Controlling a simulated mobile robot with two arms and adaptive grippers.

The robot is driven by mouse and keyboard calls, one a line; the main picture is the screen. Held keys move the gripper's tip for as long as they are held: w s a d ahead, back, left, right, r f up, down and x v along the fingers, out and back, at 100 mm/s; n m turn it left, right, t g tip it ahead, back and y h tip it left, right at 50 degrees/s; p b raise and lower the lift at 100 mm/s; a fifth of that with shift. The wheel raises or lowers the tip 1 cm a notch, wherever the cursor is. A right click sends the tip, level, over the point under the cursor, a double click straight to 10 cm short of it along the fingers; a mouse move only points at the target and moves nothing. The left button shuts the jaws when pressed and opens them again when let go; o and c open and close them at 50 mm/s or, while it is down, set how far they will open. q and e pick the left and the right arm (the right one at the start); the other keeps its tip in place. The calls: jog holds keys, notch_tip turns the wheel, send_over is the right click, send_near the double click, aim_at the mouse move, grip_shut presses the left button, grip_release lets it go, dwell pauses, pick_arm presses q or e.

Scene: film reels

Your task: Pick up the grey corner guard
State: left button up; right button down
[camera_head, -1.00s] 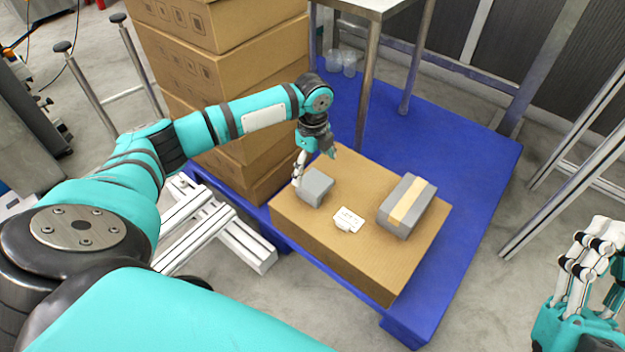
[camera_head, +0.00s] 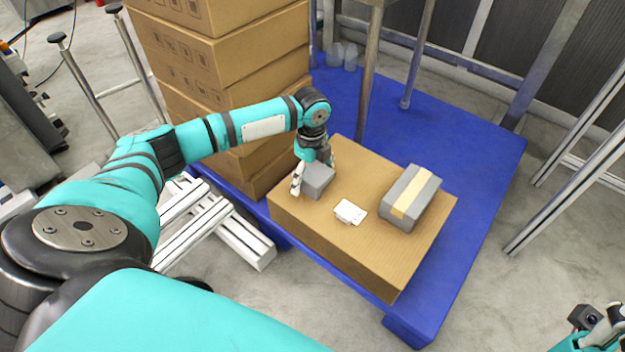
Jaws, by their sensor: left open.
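A small grey block (camera_head: 319,182), which looks like the grey corner guard, sits on the left part of a brown cardboard box (camera_head: 350,258). My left gripper (camera_head: 315,172) is open and lowered over it from above. One white finger is at the block's left side and the other at its far right side. Whether the fingers touch it cannot be told. The gripper hides the block's far upper part. My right gripper (camera_head: 602,328) is only partly in view at the bottom right corner, away from the box.
A small white item (camera_head: 350,212) lies right of the grey block. A larger grey box with a tan stripe (camera_head: 411,198) lies farther right. Stacked cartons (camera_head: 225,60) rise behind my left arm. Metal table legs (camera_head: 369,80) stand behind, on the blue platform (camera_head: 480,150).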

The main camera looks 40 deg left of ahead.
pick_arm(q)
jog(key=c, duration=1.2)
jog(key=shift+r, duration=0.15)
jog(key=shift+c, duration=0.2)
